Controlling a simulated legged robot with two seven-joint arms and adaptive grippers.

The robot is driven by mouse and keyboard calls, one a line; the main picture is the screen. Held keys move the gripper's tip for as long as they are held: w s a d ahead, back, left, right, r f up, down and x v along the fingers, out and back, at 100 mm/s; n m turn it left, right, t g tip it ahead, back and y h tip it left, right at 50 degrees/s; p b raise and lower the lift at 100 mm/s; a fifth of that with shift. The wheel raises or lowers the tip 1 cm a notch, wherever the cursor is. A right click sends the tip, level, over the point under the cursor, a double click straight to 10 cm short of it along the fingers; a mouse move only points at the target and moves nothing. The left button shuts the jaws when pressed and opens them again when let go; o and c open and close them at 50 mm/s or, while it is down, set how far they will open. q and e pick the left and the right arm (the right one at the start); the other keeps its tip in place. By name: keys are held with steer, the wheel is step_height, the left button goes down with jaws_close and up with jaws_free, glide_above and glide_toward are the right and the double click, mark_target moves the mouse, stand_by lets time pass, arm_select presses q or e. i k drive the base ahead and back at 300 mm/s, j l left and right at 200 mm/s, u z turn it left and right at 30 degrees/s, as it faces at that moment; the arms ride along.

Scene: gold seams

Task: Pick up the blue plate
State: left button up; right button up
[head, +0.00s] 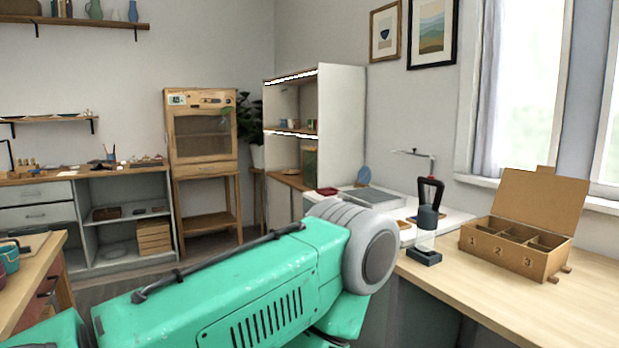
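A small blue round disc (363,174) stands upright at the back of the white worktop, beside the open shelf unit. It looks like the blue plate, but it is too small to be certain. A green arm link of mine with a grey joint crosses the lower middle and hides part of the worktop's front. Neither of my grippers shows in the head view, and the disc is well beyond the visible arm.
A wooden bench (590,300) on the right bears a numbered cardboard box (518,262) and a black-handled device (427,220). A wooden cabinet (203,150) stands at the back. Open floor (120,280) shows at left.

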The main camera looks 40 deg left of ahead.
mark_target(365, 175)
steer(key=u, duration=1.1)
steer(key=i+l+u, duration=0.1)
steer(key=i+u, duration=0.2)
steer(key=i, duration=0.15)
steer(key=i+j+u, duration=0.2)
steer(key=i+u, duration=0.15)
steer(key=i, duration=0.25)
steer(key=i+u, duration=0.35)
steer(key=i, duration=0.25)
steer(key=i+u, duration=0.35)
steer(key=i, duration=0.25)
steer(key=i+z, duration=0.1)
steer(key=i, duration=0.55)
steer(key=i+j+z, duration=0.1)
steer(key=i, duration=0.55)
steer(key=i+j+z, duration=0.1)
steer(key=i, duration=0.5)
